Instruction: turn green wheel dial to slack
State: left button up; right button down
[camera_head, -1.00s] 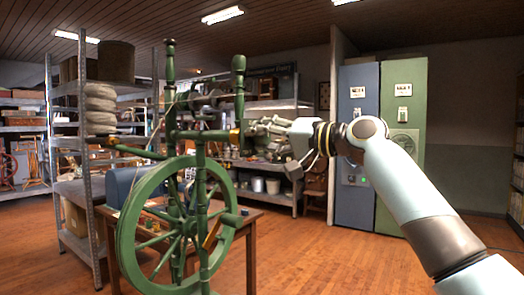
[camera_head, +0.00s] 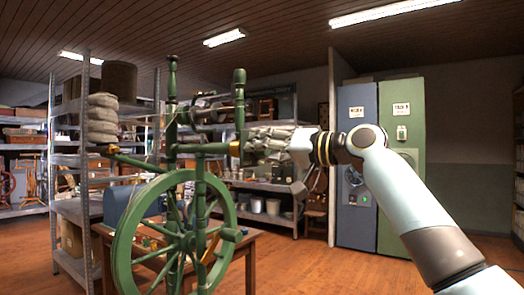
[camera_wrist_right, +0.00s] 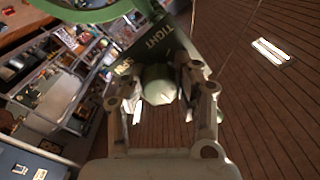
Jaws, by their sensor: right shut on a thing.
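The green spinning wheel (camera_head: 122,245) stands in the middle left of the head view, with its large spoked wheel low and green posts above. A brass collar (camera_head: 234,148) sits at the right end of its horizontal bar. My right gripper (camera_head: 253,146) reaches in from the right to this end. In the right wrist view a pale green faceted dial knob (camera_wrist_right: 159,84) lies between the fingers of my right gripper (camera_wrist_right: 160,95), which are shut on it. Behind it is a dark green plate (camera_wrist_right: 152,45) reading "TIGHT"; another label is mostly hidden. My left gripper is not in view.
A wooden table (camera_head: 240,240) with a blue box (camera_head: 130,203) stands behind the wheel. Metal shelves (camera_head: 88,120) with grey rolls are at the left. Blue (camera_head: 356,200) and green (camera_head: 402,160) cabinets stand behind my right arm. Open floor lies at the right.

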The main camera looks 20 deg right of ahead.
jog(key=shift+f, duration=0.25)
jog(key=c, duration=0.9)
grip_release()
jog(key=shift+r, duration=0.15)
jog(key=v, duration=1.2)
